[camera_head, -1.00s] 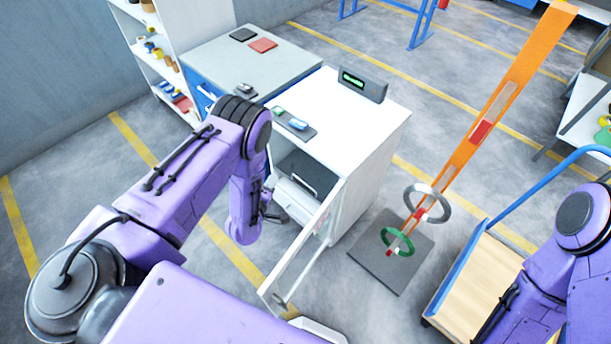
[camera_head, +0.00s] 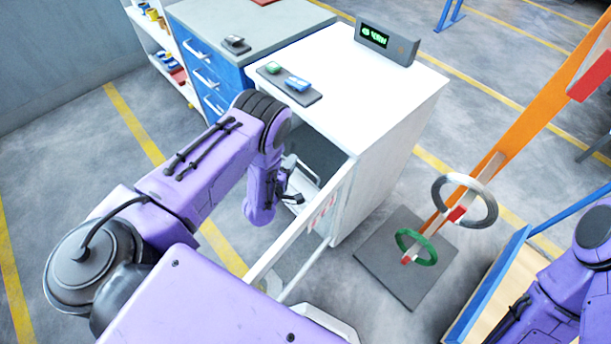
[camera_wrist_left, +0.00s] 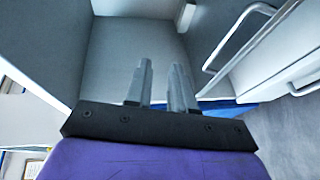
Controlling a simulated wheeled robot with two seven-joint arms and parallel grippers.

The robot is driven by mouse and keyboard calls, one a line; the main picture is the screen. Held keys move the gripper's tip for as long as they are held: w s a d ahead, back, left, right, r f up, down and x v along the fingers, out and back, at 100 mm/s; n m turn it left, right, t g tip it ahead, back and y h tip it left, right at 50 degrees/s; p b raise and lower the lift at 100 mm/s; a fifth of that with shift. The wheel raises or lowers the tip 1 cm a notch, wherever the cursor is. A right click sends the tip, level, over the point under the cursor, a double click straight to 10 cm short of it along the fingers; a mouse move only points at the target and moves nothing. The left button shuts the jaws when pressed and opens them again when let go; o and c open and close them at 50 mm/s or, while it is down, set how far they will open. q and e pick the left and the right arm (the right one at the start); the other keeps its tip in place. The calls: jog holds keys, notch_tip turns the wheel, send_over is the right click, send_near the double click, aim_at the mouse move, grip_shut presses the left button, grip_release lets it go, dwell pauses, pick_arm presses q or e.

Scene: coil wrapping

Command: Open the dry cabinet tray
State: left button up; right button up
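The white dry cabinet (camera_head: 395,130) stands in the middle of the head view with its door (camera_head: 318,218) swung open toward me. Its tray (camera_head: 299,172), pale with a bar handle, shows partly inside the opening behind my left arm. My left gripper (camera_head: 291,190) is at the opening, close to the tray front. In the left wrist view, the two fingers (camera_wrist_left: 162,85) are apart with nothing between them. A metal bar handle (camera_wrist_left: 232,38) is to their right, apart from them. My right gripper is out of view; only part of the right arm shows.
A small display (camera_head: 387,44) and a dark pad with green and blue items (camera_head: 290,84) sit on the cabinet top. A blue drawer unit (camera_head: 205,72) adjoins at left. A grey base (camera_head: 405,265) with rings and an orange strip stands right, beside a cart (camera_head: 490,290).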

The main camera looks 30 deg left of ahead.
pick_arm(q)
jog(key=b, duration=0.8)
send_near(304, 164)
jog(key=w, duration=0.3)
jog(key=w+f, duration=0.1)
jog(key=w, duration=0.2)
jog(key=w+f+b, duration=0.1)
jog(key=w, duration=0.3)
jog(key=shift+a+f, duration=0.15)
jog(key=shift+a, duration=0.25)
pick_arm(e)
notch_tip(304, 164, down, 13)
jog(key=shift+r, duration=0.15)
pick_arm(q)
grip_shut()
